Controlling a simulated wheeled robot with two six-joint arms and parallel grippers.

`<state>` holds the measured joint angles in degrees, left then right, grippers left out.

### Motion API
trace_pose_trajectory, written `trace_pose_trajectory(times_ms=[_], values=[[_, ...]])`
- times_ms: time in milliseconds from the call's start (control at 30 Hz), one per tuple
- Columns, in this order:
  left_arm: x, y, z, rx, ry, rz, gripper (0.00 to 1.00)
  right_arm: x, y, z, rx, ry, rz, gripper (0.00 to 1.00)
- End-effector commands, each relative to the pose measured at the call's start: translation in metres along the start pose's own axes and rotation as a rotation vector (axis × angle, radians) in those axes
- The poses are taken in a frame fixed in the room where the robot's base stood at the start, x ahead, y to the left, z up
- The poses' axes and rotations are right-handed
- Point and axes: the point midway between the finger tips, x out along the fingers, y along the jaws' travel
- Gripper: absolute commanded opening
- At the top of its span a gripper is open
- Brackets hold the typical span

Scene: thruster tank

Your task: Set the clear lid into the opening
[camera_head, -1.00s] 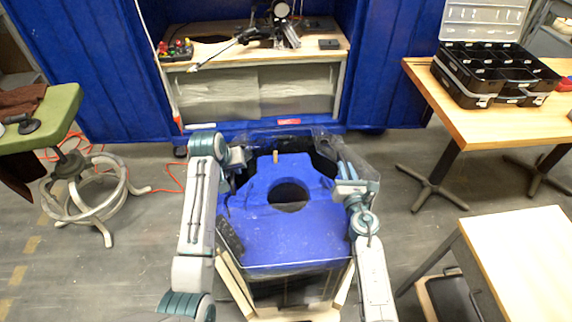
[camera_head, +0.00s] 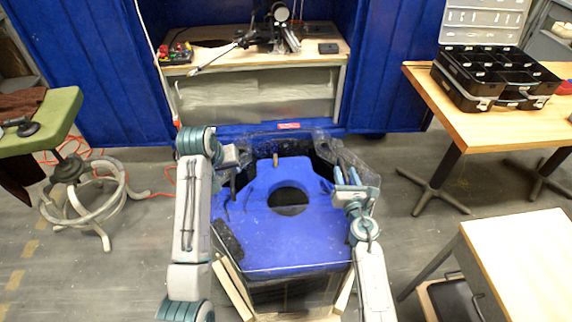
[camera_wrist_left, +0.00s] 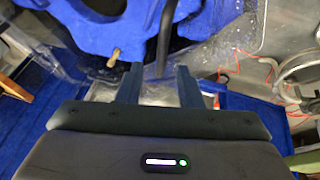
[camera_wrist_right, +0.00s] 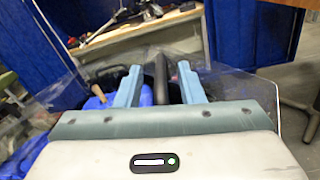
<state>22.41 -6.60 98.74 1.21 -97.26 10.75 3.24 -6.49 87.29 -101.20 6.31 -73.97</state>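A blue block with a round hole (camera_head: 288,199) fills the middle of the tank (camera_head: 262,270) in the head view. Clear, glossy sheet material, which looks like the lid (camera_head: 340,152), shows at the tank's far right side. A clear sheet edge also shows in the right wrist view (camera_wrist_right: 262,82). Its full outline is hard to see, and I cannot tell whether it rests on the tank. My left gripper (camera_wrist_left: 158,80) is open, with a dark upright bar (camera_wrist_left: 166,35) between its fingers. My right gripper (camera_wrist_right: 160,80) is open, with a dark handle-like bar (camera_wrist_right: 161,72) between its fingers.
A short wooden peg (camera_head: 275,160) stands at the tank's far edge. A workbench (camera_head: 260,53) is behind it inside blue curtains. A green-seated stool (camera_head: 62,125) is at left. A table with a black case (camera_head: 495,80) and a nearer wooden table (camera_head: 525,265) are at right.

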Motion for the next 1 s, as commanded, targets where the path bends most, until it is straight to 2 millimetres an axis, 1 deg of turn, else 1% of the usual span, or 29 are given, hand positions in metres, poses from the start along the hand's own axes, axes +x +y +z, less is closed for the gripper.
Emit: trace_pose_trajectory(times_ms=[33,100,233,300,400,533,667,800,1000], values=[[-0.012,0.000,-0.001,0.000,0.005,0.001,0.33,0.000,0.000,0.000,0.000,0.000,0.000,0.35],[-0.026,0.000,-0.001,0.000,0.004,0.001,0.33,0.000,0.000,0.000,0.000,0.000,0.000,0.35],[-0.047,0.000,0.000,0.000,0.002,0.001,0.33,0.000,0.000,0.000,0.000,0.000,0.000,0.35],[-0.055,0.001,0.000,0.000,0.002,0.001,0.33,0.000,0.000,0.000,0.000,0.000,0.000,0.35],[-0.061,0.001,0.000,0.000,0.001,0.001,0.33,-0.001,0.000,0.000,-0.001,0.000,0.000,0.35],[-0.063,0.001,0.000,0.000,0.000,0.001,0.33,-0.009,-0.001,-0.001,0.000,0.001,-0.001,0.35],[-0.063,0.001,0.000,0.000,-0.001,0.001,0.33,-0.031,-0.001,-0.001,-0.001,0.001,-0.001,0.35],[-0.063,0.000,0.000,0.000,-0.001,0.001,0.33,-0.061,-0.001,-0.002,0.000,0.003,-0.001,0.35],[-0.063,0.000,0.000,0.000,-0.001,0.001,0.33,-0.097,0.000,-0.001,0.001,0.002,0.000,0.35]])
